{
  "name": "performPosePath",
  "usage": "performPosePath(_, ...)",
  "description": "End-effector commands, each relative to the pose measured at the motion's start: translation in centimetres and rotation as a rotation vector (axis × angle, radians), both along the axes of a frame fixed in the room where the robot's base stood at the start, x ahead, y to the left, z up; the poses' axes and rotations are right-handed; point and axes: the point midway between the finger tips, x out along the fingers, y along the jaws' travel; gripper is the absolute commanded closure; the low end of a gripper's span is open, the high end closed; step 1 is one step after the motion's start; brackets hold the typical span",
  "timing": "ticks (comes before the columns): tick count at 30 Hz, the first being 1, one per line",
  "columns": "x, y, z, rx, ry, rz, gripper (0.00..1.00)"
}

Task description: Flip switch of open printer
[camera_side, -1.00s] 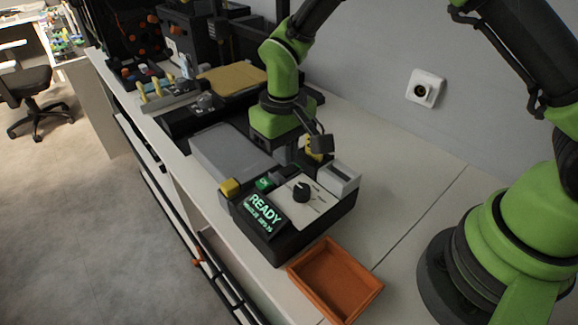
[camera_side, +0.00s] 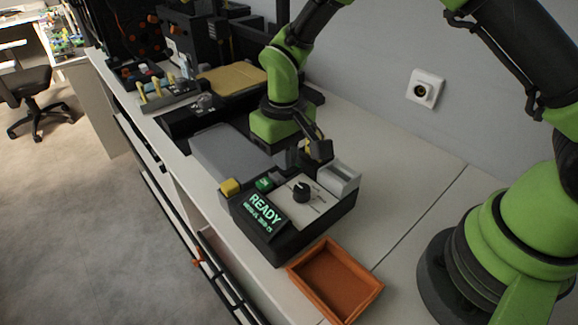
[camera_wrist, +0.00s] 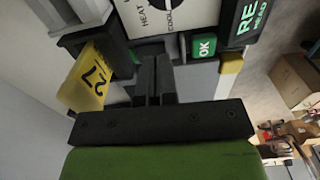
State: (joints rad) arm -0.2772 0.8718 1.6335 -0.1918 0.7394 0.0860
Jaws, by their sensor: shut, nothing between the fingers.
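The printer (camera_side: 290,245) is a dark box on the bench with a lit READY screen (camera_side: 264,212) and a black round knob (camera_side: 301,190) on a pale panel. The wrist view shows part of that panel (camera_wrist: 140,15) with HEAT and COOL lettering, a green OK button (camera_wrist: 203,45) and part of the screen (camera_wrist: 251,20). A yellow tag marked 27 (camera_wrist: 92,78) hangs at the left there. My gripper (camera_wrist: 155,62) is shut and empty, its fingertips just short of the panel in that picture. In the side view my gripper (camera_side: 287,160) is low behind the panel, partly hidden; contact cannot be told.
An orange tray (camera_side: 335,282) sits right of the printer's front. A yellow button (camera_side: 229,187) and a grey slab (camera_side: 232,150) lie left of the panel. A pale upright block (camera_side: 340,178) stands at its right. The bench to the right (camera_side: 410,190) is clear.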

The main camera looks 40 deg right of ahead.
Motion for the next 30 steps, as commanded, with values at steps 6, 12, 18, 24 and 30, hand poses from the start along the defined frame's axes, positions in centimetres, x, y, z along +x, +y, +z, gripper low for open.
performPosePath(6, 0.0, 0.0, -0.4, 0.000, 0.001, 0.000, 1.00)
performPosePath(12, 0.0, 0.0, -0.6, 0.000, 0.000, 0.000, 1.00)
performPosePath(18, 0.0, 0.0, -0.9, 0.000, 0.000, -0.001, 1.00)
performPosePath(24, 0.0, 0.0, -1.3, 0.000, 0.001, -0.001, 1.00)
performPosePath(30, 0.0, 0.0, -1.5, 0.000, 0.000, -0.001, 1.00)
